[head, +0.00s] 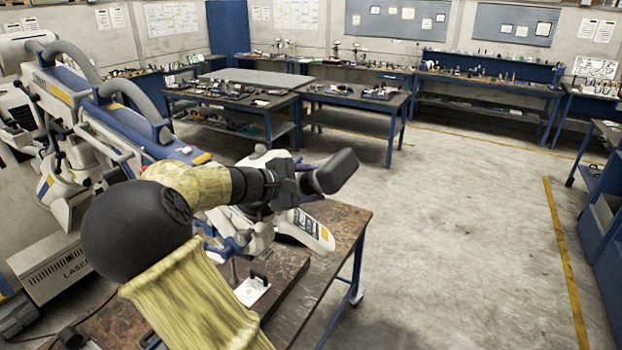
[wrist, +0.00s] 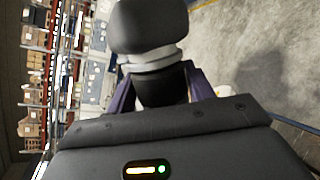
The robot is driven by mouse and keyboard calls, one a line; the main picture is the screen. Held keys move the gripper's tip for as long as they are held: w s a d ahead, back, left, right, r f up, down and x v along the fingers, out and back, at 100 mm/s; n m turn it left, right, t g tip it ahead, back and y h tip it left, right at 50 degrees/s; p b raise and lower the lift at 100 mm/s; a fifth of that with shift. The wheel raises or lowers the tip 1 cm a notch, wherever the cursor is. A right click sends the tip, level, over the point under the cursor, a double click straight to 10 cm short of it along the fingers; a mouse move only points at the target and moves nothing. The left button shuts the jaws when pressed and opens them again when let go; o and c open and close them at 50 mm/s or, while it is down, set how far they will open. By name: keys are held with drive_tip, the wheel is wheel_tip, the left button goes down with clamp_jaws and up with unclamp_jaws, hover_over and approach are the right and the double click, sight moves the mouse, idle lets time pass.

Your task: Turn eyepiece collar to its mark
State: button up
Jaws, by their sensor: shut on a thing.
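The microscope's eyepiece has a black eyecup (head: 337,171), which points up and to the right in the head view. In the wrist view the eyecup (wrist: 152,26) fills the top middle, with a light grey ring (wrist: 152,60) below it. The dark collar (wrist: 163,88) sits under that ring. My gripper (wrist: 161,84) is shut on the collar, with one purple finger on each side. In the head view my gripper (head: 303,187) is at the eyepiece, and my arm hides part of the microscope. I cannot see the mark in either view.
The white microscope body (head: 307,229) stands over a brown-topped bench (head: 345,222). A large white and blue arm (head: 120,120) rises at the left, close to my arm. Cluttered worktables (head: 240,100) stand behind. The floor to the right is clear.

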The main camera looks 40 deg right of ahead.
drive_tip(key=shift+d+r+m+g+y+p, duration=0.15)
drive_tip(key=shift+g+y+p, duration=0.3)
drive_tip(key=shift+p, duration=0.7)
drive_tip(key=shift+a+r+m+g+y+p, duration=0.15)
drive_tip(key=shift+r+g+y+p, duration=0.3)
drive_tip(key=shift+p, duration=0.7)
drive_tip(key=shift+f+g+y, duration=0.4)
drive_tip(key=shift+f+y, duration=0.1)
drive_tip(key=shift+y, duration=0.3)
drive_tip(key=o, duration=0.9)
drive_tip(key=shift+o, duration=0.2)
drive_tip(key=shift+f, duration=0.1)
